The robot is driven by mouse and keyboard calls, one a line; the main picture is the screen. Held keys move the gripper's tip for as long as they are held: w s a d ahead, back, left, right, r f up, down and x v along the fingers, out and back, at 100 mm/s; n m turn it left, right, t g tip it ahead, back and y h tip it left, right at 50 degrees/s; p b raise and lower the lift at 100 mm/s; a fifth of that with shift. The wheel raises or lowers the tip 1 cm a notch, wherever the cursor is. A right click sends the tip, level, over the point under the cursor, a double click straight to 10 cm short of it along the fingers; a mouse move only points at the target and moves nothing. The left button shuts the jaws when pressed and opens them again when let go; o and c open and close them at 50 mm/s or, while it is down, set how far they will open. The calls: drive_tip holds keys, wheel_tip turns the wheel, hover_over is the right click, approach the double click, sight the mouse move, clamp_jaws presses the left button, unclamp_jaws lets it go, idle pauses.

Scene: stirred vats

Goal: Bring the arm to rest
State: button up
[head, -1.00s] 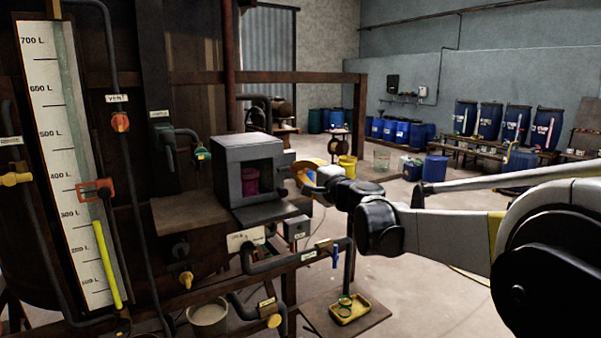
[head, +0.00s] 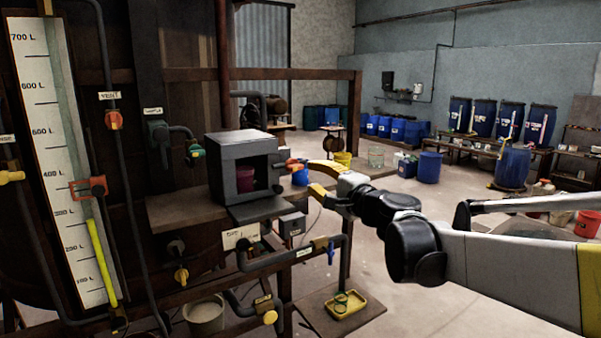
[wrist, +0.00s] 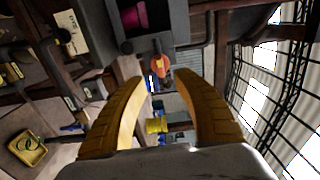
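My gripper (head: 308,177) is at the end of my arm, just right of the grey open-fronted box (head: 241,149) in the head view. In the wrist view, the two yellow fingers of my gripper (wrist: 163,80) stand apart with nothing held between them. An orange-red knob (wrist: 160,66) shows just beyond the fingertips there; whether they touch it I cannot tell. A magenta cup (head: 245,180) sits inside the box, apart from my gripper. My arm reaches in from the right side of the head view.
A rusty tank frame with pipes, valves and a level gauge (head: 62,150) stands at left. A yellow tray (head: 343,304) lies on a low board below my gripper. Blue drums (head: 510,120) stand at the back right.

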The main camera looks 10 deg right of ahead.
drive_tip(key=v, duration=0.2)
drive_tip(key=shift+s+d, duration=0.1)
drive_tip(key=shift+s, duration=0.2)
drive_tip(key=s+a+f+n+g+b, duration=0.4)
drive_tip(key=s+f+b, duration=0.3)
drive_tip(key=f, duration=0.5)
drive_tip(key=s+a+f+n+g+b, duration=0.2)
drive_tip(key=s+a+f+n+b, duration=0.3)
drive_tip(key=f, duration=0.6)
drive_tip(key=s+d+f+n+g+h+b, duration=0.2)
drive_tip(key=s+f+b, duration=0.5)
drive_tip(key=f, duration=0.6)
drive_tip(key=s+d+f+n+g+h+b, duration=0.2)
drive_tip(key=s+f+b, duration=0.5)
drive_tip(key=s+f, duration=0.4)
wheel_tip(320, 180, down, 3)
drive_tip(key=shift+d+r+n+h, duration=0.2)
drive_tip(key=shift+d+n+h, duration=0.4)
drive_tip(key=shift+d+h, duration=0.2)
drive_tip(key=shift+s, duration=0.15)
